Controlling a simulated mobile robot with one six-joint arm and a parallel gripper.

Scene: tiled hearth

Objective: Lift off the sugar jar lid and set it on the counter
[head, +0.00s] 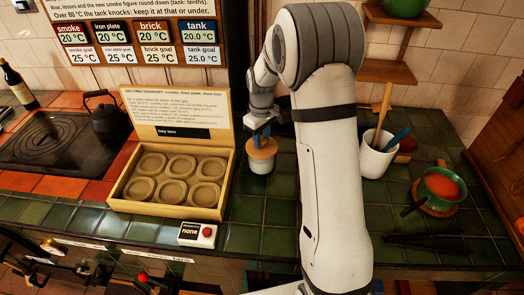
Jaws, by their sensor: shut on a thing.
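The sugar jar (261,165) is a small pale jar standing on the green tiled counter (243,208), just right of the wooden box. Its lid (263,148) is a round, light wooden disc at the jar's top. My gripper (262,137) comes down from above and is shut on the lid. The gripper is small and dark here, and my arm hides part of the area to its right. I cannot tell whether the lid is apart from the jar's rim.
Right of my arm are a white utensil crock (376,155) and a green pot (440,187). A kettle (107,117) is by the stove. Counter in front of the jar is clear.

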